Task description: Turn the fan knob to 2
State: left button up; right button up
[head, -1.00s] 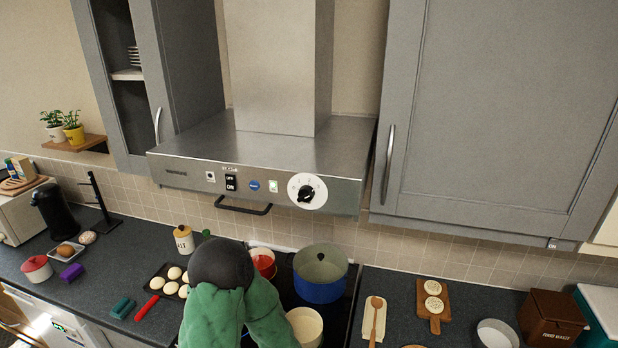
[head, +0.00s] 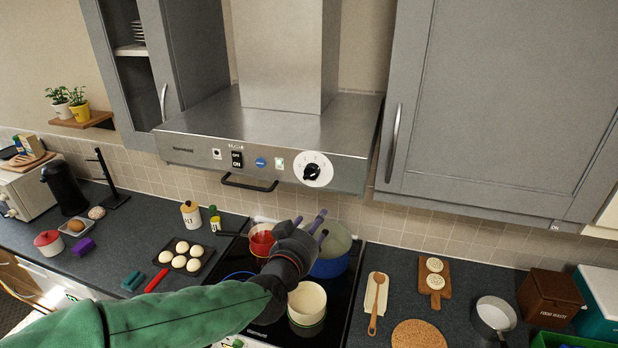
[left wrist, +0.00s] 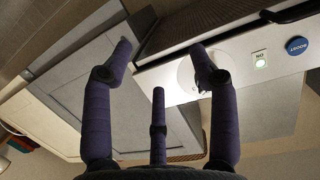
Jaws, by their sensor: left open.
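The fan knob (head: 312,171) is a black pointer knob on a round white dial at the right end of the steel range hood's (head: 262,158) front panel. The hood carries a black rocker switch, a blue button and a lit green indicator to the left of the dial. My left gripper (head: 318,224) is open and empty, below the knob and over the hob. In the left wrist view my left gripper (left wrist: 160,75) has its purple fingers spread, with the white dial (left wrist: 190,75) partly hidden behind one finger. My right gripper is not in view.
A blue pot (head: 332,262), a red pot (head: 262,240) and a cream pot (head: 307,303) stand on the hob around my left gripper. A handle bar (head: 249,183) hangs under the hood's front. Grey cabinets flank the hood, the right one with a handle (head: 393,143).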

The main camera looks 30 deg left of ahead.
pick_arm(q)
jog(key=t+y, duration=0.2)
send_near(309, 177)
jog(key=shift+n, duration=0.4)
jog(key=x, duration=1)
jog(key=shift+b, duration=0.3)
jog(key=shift+h, duration=0.4)
jog(key=c, duration=1.1)
